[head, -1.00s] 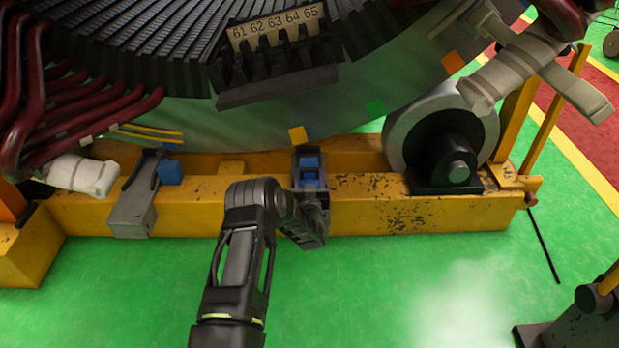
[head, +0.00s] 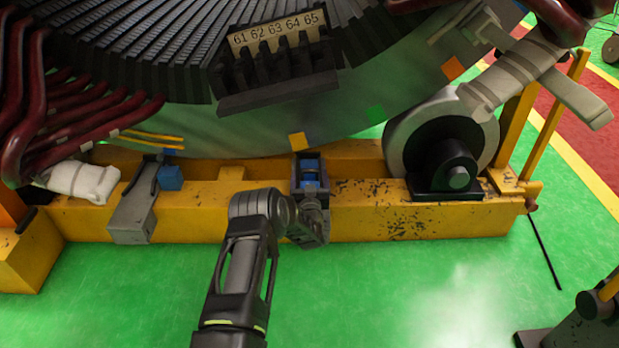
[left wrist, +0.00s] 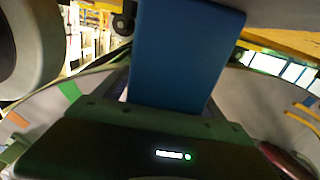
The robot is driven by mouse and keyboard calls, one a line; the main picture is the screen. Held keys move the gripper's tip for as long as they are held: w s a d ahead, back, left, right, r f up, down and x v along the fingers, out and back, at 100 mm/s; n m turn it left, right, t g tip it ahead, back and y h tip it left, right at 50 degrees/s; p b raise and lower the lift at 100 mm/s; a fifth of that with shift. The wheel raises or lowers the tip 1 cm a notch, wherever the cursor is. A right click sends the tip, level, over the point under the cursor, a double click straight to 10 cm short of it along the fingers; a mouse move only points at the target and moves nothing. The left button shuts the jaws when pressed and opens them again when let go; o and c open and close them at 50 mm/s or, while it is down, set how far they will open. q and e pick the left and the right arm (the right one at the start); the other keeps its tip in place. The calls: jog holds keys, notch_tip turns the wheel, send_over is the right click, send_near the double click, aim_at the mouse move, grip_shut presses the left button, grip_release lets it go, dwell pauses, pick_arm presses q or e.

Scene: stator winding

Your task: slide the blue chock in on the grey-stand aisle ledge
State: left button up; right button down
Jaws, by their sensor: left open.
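My left gripper (head: 310,168) is at the yellow beam (head: 420,222), under the big round stator, with its jaws open on either side of a blue chock (head: 311,165). Contact between jaws and chock cannot be told. In the left wrist view this blue chock (left wrist: 185,50) fills the upper middle, close to the camera, above the dark gripper body. A second blue block (head: 170,177) sits at the left beside a grey bracket-like stand (head: 132,215) on the same beam. My right gripper is not in view.
A grey roller (head: 408,135) in a black bearing block (head: 445,175) stands on the beam to the right. The slotted rack numbered 61 to 65 (head: 278,75) hangs above. Dark red coil ends (head: 80,135) crowd the left. Green floor (head: 400,290) in front is clear.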

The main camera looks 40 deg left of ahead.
pick_arm(q)
jog(key=shift+s+f, duration=0.1)
jog(key=shift+f, duration=0.05)
jog(key=shift+s+d+p, duration=0.35)
jog(key=shift+p, duration=0.05)
jog(key=p+v, duration=0.3)
jog(key=v, duration=0.3)
jog(key=shift+s+d+r, duration=0.2)
jog(key=shift+s, duration=0.05)
jog(key=shift+f, duration=0.1)
jog(key=shift+s, duration=0.1)
